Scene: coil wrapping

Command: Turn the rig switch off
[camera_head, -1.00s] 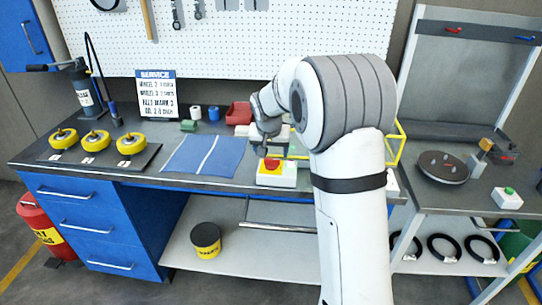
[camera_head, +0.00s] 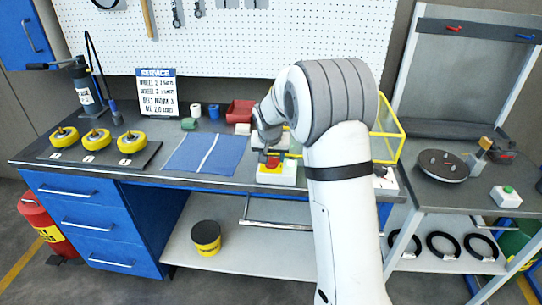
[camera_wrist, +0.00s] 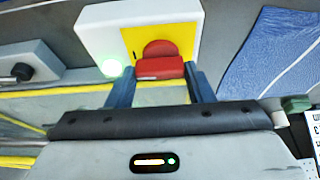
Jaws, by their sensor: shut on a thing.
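The rig switch (camera_head: 282,180) is a white box with a yellow plate and a red knob, near the front edge of the workbench. In the wrist view its white box (camera_wrist: 97,30) fills the top middle, with a green light glowing at its left corner. The red knob (camera_wrist: 160,62) sits on the yellow plate between my two fingers. My gripper (camera_wrist: 161,84) is shut on the red knob, seen from above. In the head view my gripper (camera_head: 270,153) is over the switch and partly hides it.
A blue cloth (camera_head: 205,153) lies left of the switch. Yellow wheels (camera_head: 97,139) stand on a dark mat farther left. A yellow frame (camera_head: 392,130) stands behind my arm. The right table holds a dark disc (camera_head: 443,168) and a white box with a green button (camera_head: 506,197).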

